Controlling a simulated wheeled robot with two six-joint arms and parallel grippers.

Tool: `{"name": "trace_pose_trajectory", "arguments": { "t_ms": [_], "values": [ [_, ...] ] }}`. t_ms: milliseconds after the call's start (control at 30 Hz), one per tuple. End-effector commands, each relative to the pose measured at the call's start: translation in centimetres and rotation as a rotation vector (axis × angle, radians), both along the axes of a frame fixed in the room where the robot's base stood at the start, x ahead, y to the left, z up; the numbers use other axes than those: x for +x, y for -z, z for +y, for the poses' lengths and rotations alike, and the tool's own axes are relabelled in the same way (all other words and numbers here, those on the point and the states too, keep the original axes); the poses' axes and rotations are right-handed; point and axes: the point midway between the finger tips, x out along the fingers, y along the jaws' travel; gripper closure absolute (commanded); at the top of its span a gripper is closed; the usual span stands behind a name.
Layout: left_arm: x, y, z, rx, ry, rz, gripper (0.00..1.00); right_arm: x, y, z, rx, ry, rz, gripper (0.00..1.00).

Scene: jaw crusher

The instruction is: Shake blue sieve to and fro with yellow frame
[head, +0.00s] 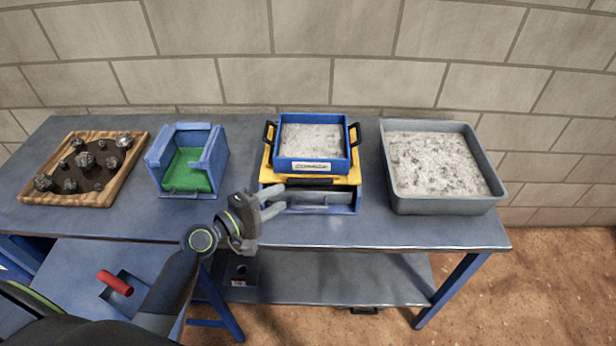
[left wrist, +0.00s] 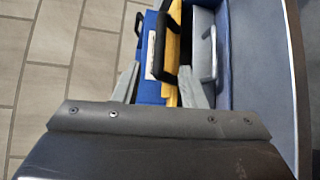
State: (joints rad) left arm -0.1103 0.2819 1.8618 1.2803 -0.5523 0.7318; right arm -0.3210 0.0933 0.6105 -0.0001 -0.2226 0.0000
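The blue sieve (head: 313,166) holds pale grey grit and has two black side handles. It sits level on the yellow frame (head: 267,172), which has a black front handle (head: 310,184). Beneath is a blue stand (head: 343,209) with a grey tray (head: 325,197) in it. My left gripper (head: 283,198) is open in front of the stand's left part. In the left wrist view its two fingers (left wrist: 160,74) are spread, and the frame's black handle (left wrist: 187,82) shows between them. I cannot tell whether they touch it. My right gripper is out of view.
A grey bin (head: 450,205) of grit stands right of the stand. A blue box (head: 215,160) with a green inside and a wooden tray (head: 112,190) of dark rocks stand left. A red handle (head: 115,283) shows lower left. The table's front edge is mostly clear.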

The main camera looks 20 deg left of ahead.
Motion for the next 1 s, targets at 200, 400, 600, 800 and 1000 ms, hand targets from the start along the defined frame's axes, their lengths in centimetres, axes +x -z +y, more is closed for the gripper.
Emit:
{"name": "trace_pose_trajectory", "arguments": {
  "t_ms": [200, 400, 600, 800, 1000],
  "values": [
    [4.1, 0.5, -2.4, -0.002, 0.002, 0.001, 0.62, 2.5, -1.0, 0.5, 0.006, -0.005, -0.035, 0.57],
    [7.1, 1.0, -4.1, 0.001, 0.002, 0.0, 0.62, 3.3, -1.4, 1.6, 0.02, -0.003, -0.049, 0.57],
    [8.8, 1.4, -5.0, 0.002, 0.002, 0.002, 0.62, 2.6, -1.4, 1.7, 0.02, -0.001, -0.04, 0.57],
    [9.2, 1.5, -5.3, 0.003, 0.002, 0.0, 0.62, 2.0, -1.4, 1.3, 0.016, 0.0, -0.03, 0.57],
    [9.2, 1.5, -5.3, 0.003, 0.002, 0.0, 0.62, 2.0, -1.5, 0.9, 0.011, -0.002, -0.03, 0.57]
  ]
}}
